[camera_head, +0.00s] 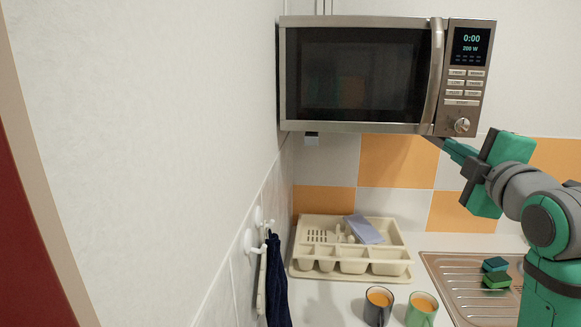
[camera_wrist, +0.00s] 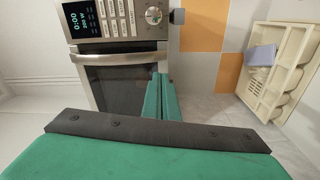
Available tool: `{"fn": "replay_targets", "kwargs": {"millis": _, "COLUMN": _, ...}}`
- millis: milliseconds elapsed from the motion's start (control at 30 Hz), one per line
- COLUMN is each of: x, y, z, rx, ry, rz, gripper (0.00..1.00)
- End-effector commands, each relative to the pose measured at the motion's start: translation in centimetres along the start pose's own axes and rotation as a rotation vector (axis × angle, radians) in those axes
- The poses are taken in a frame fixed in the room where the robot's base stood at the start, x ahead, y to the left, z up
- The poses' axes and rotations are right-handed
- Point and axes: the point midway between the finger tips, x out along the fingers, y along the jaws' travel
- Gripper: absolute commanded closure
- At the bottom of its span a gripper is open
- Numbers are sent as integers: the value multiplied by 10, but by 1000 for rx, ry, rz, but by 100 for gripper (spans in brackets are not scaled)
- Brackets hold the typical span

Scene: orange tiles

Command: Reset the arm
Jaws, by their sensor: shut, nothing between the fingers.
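My gripper (camera_head: 440,142) is at the lower right of the microwave, its fingertips close to the bottom edge under the handle. In the wrist view the two green fingers (camera_wrist: 161,98) lie together with nothing between them. I cannot tell whether they touch the microwave. My arm (camera_head: 540,205) reaches in from the right. The silver microwave (camera_head: 355,75) hangs on the wall with its door shut; its display reads 0:00 and 200 W. In the wrist view its door and control panel (camera_wrist: 120,22) fill the upper left.
Below is a cream dish rack (camera_head: 300,272) holding a grey-blue item. Two mugs, one dark (camera_head: 377,308) and one green (camera_head: 421,311), stand on the counter. A steel sink drainer (camera_head: 455,290) with sponges (camera_head: 496,272) is under my arm. A dark towel (camera_head: 275,285) hangs at left.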

Motion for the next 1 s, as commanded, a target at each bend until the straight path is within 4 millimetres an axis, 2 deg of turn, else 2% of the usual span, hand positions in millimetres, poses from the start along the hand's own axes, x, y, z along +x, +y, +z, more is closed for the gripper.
{"fn": "replay_targets", "kwargs": {"millis": 33, "x": 8, "y": -24, "z": 0, "rx": 55, "ry": 11, "rz": 0, "gripper": 100}}
{"fn": "replay_targets", "kwargs": {"millis": 200, "x": 26, "y": -89, "z": 0, "rx": 225, "ry": 25, "rz": 20, "gripper": 100}}
{"fn": "replay_targets", "kwargs": {"millis": 500, "x": 37, "y": -208, "z": -12, "rx": 500, "ry": 28, "rz": 37, "gripper": 100}}
{"fn": "replay_targets", "kwargs": {"millis": 767, "x": 26, "y": -313, "z": -36, "rx": 711, "ry": 13, "rz": 35, "gripper": 100}}
{"fn": "replay_targets", "kwargs": {"millis": 1000, "x": -3, "y": -404, "z": -61, "rx": 881, "ry": -17, "rz": 26, "gripper": 100}}
